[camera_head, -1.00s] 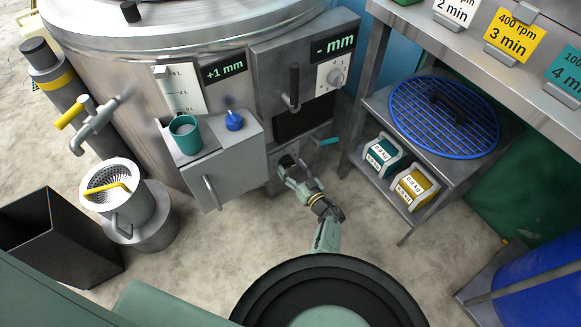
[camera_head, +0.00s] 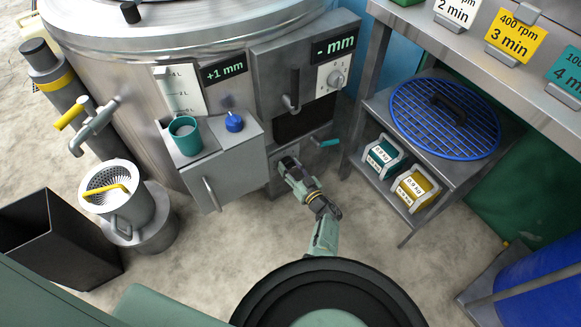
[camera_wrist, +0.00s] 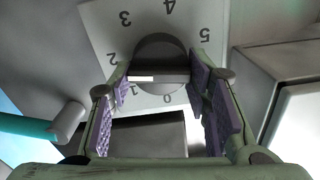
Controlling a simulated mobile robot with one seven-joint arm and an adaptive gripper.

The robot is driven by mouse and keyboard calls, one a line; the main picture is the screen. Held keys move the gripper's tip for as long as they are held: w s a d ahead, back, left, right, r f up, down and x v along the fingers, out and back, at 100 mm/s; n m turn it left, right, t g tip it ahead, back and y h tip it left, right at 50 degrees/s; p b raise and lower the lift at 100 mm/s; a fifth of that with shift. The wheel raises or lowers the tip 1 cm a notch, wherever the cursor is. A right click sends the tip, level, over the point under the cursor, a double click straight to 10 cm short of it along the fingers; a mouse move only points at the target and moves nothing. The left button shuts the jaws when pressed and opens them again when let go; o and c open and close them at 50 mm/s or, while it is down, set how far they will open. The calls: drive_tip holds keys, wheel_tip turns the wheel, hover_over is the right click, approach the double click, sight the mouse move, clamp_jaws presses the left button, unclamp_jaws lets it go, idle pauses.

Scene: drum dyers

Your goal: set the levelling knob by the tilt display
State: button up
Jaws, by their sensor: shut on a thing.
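The levelling knob (camera_wrist: 160,52) is a dark round knob with a bar across it, on a pale dial plate (camera_wrist: 98,22) numbered 0 to 5. Its white mark is at the bar's left end in the wrist view, on the side of the low numbers; the exact setting is unclear. My gripper (camera_wrist: 168,88) is shut on the bar, a purple-padded finger on each side. In the head view my gripper (camera_head: 285,166) is low on the machine's front and hides the knob. One display (camera_head: 225,70) reads "+1 mm"; another (camera_head: 334,47) reads "- mm".
A grey box (camera_head: 224,172) with a teal cup (camera_head: 185,136) and blue-capped item (camera_head: 234,121) juts out left of my gripper. A teal-handled lever (camera_head: 329,143) is close on the right. A shelf (camera_head: 400,214) stands further right. Floor in front is clear.

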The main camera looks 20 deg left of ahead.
drive_tip(key=c, duration=0.3)
drive_tip(key=n+b, duration=0.1)
drive_tip(key=n, duration=0.1)
drive_tip(key=shift+f+n, duration=0.15)
drive_tip(key=shift+n, duration=0.25)
drive_tip(key=shift+n+b, duration=0.35)
drive_tip(key=shift+n, duration=0.45)
drive_tip(key=o, duration=1.2)
drive_tip(key=shift+c, duration=0.2)
drive_tip(key=shift+r, duration=0.2)
